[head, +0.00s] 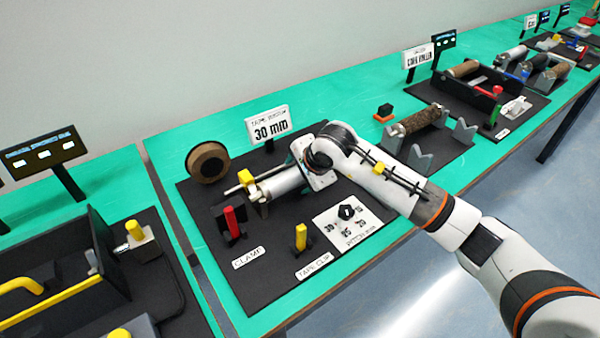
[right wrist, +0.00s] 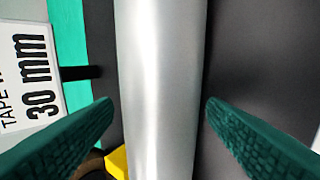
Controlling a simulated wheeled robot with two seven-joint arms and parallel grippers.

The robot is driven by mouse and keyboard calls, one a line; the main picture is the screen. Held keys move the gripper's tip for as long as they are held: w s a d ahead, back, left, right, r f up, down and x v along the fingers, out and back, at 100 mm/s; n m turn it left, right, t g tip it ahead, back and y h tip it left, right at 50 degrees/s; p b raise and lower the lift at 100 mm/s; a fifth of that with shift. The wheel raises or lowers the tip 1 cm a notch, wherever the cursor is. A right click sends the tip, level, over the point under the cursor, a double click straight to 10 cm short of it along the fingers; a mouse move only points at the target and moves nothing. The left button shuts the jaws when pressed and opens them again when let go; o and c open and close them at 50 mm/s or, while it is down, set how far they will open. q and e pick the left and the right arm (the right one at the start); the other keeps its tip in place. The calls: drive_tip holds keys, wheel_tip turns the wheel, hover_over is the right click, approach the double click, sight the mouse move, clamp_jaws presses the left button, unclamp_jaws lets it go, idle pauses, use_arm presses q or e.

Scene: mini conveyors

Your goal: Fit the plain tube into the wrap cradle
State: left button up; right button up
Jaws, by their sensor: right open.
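The plain tube (head: 284,183) is a smooth silver cylinder at the black station marked 30 mm, lying roughly level. In the right wrist view the tube (right wrist: 160,60) runs top to bottom between my green fingers. My right gripper (right wrist: 160,105) is open, with one finger on each side of the tube and a visible gap on both sides. In the head view the right gripper (head: 297,168) is at the tube's right part and my wrist hides that end. The wrap cradle cannot be made out clearly under the tube. My left gripper is not in view.
A yellow block (head: 246,178) and a thin rod sit by the tube's left end. A red clamp handle (head: 231,221), yellow tape clip lever (head: 300,237) and black dial (head: 346,211) stand in front. A brown tape roll (head: 208,162) and 30 mm sign (head: 269,126) stand behind.

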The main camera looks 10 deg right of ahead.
drive_tip(key=shift+r, duration=0.25)
drive_tip(key=v, duration=1.1)
drive_tip(key=shift+s+r+b, duration=0.2)
drive_tip(key=shift+r+b, duration=0.1)
drive_tip(key=shift+b, duration=0.05)
drive_tip(key=shift+d, duration=0.1)
drive_tip(key=shift+f, duration=0.1)
